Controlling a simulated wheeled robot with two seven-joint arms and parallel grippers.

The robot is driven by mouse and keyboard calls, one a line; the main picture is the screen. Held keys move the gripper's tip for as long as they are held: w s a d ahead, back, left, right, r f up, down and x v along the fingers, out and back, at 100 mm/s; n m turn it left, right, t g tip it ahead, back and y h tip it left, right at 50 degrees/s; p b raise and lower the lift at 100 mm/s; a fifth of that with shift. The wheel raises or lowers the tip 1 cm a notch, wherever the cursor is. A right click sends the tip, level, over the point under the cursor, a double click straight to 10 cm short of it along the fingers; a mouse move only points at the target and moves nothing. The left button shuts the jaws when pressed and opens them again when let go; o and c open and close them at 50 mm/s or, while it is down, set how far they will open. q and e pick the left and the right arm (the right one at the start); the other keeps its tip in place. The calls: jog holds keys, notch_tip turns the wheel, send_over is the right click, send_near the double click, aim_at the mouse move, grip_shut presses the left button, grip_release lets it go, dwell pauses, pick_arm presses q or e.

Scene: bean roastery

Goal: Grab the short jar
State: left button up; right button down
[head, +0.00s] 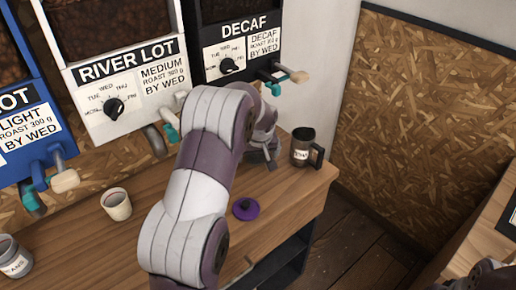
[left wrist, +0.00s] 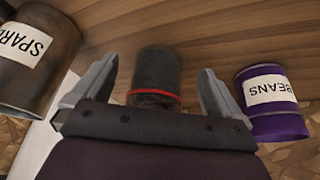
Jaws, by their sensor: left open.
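My left gripper (head: 264,152) is open beside the dark mug on the wooden counter. In the left wrist view, a dark grey cylindrical jar with a red band (left wrist: 156,72) stands between the two open fingers (left wrist: 155,88), with a gap on each side. My arm hides this jar in the head view. A purple jar labelled BEANS (left wrist: 272,103) is outside the fingers on the right in the left wrist view. I cannot tell for certain which of the two is the short jar.
A dark mug (head: 303,146) stands at the counter's right end; it also shows in the left wrist view (left wrist: 32,75). A purple lid-like thing (head: 245,209), a cream cup (head: 117,204) and a grey labelled jar (head: 14,258) are on the counter. Bean dispensers (head: 120,105) line the back.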

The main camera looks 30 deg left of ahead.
pick_arm(q)
jog(key=w+a, duration=0.1)
jog(key=w+a+p, duration=0.1)
jog(key=w, duration=0.1)
jog(key=shift+a+f, duration=0.1)
jog(key=shift+f, duration=0.3)
jog(key=shift+w+f, duration=0.1)
jog(key=shift+f, duration=0.1)
jog(key=c, duration=1.2)
